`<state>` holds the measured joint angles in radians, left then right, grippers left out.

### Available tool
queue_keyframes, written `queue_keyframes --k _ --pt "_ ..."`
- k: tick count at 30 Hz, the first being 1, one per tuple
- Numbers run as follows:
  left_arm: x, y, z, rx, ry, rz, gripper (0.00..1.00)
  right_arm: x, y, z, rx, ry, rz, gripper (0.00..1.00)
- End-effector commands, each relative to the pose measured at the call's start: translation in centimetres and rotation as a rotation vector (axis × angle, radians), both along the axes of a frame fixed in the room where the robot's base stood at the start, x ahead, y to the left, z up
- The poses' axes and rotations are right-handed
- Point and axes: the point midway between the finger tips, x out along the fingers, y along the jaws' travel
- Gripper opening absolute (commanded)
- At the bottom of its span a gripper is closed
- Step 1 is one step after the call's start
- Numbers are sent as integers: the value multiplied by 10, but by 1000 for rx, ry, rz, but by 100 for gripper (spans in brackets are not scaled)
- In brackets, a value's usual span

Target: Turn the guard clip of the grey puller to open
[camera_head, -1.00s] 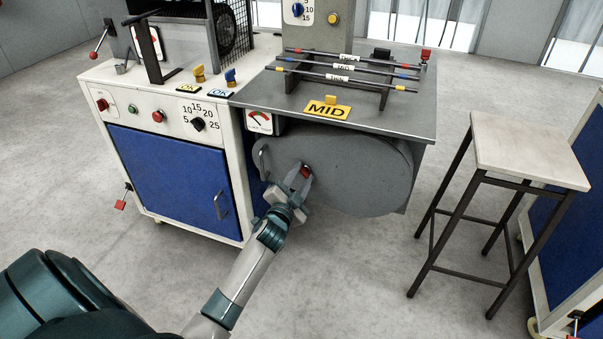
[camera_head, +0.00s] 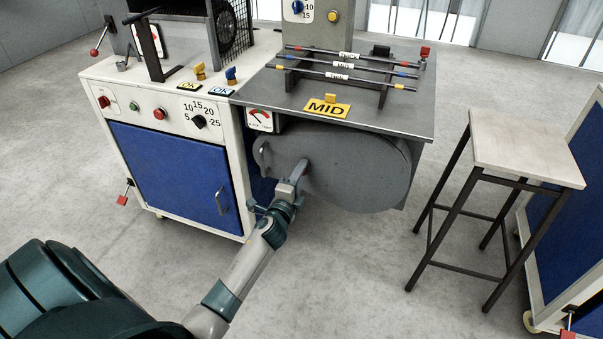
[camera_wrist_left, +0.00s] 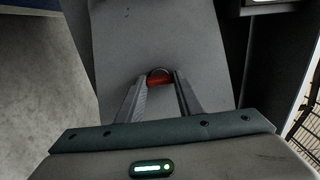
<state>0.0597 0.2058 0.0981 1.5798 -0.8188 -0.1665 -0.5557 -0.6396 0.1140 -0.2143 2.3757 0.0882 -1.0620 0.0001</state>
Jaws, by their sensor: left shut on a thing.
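The grey puller (camera_head: 365,170) has a large rounded guard under the steel tabletop, with a grey handle (camera_head: 262,155) at its left end. My left gripper (camera_head: 301,169) is against the guard's front, at its left part. In the left wrist view the red guard clip (camera_wrist_left: 159,80) sits between the two fingertips, in front of the grey guard face (camera_wrist_left: 155,40). The fingers are shut on it. In the head view the gripper hides the clip. My right gripper is not in view.
A white cabinet (camera_head: 158,138) with a blue door stands left of the puller. A stool (camera_head: 527,150) stands at the right. The floor between is clear.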

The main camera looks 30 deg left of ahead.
Motion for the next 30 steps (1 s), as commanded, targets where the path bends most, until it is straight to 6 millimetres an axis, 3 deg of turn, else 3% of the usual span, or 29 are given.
queue_keyframes --k 14,15,17,30 --pt "0 -1 -1 19 6 -2 10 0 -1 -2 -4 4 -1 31" --pt "0 -1 -1 19 6 -2 40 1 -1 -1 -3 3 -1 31" --pt "0 -1 -1 19 6 -2 52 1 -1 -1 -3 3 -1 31" --pt "-4 -1 0 18 5 -1 52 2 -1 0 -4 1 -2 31"
